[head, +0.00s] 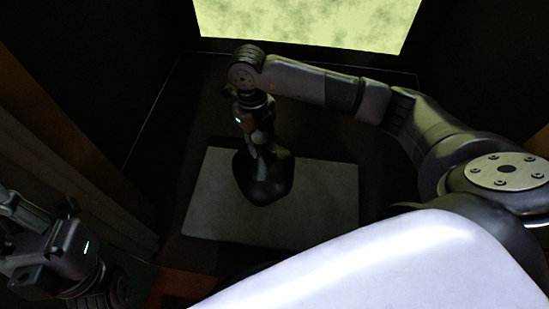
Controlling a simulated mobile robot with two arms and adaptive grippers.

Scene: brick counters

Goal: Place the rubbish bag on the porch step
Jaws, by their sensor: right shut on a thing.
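The rubbish bag (268,182) is black and lumpy, with a narrow top. It is upright over the pale, flat rectangular slab (320,200), near its left half. I cannot tell whether the bag's bottom touches the slab. My right gripper (258,148) points down and is shut on the top of the bag. My right arm reaches in from the right. The porch step is not clearly told apart from the slab and the dark floor around it. Part of my left arm shows at the lower left, but its fingertips are not in view.
Dark walls stand close on the left and right. A bright yellow-green opening (310,22) is at the back. A brown and grey edge (60,150) runs along the left. A reddish patch (185,287) lies at the bottom. The slab's right part is bare.

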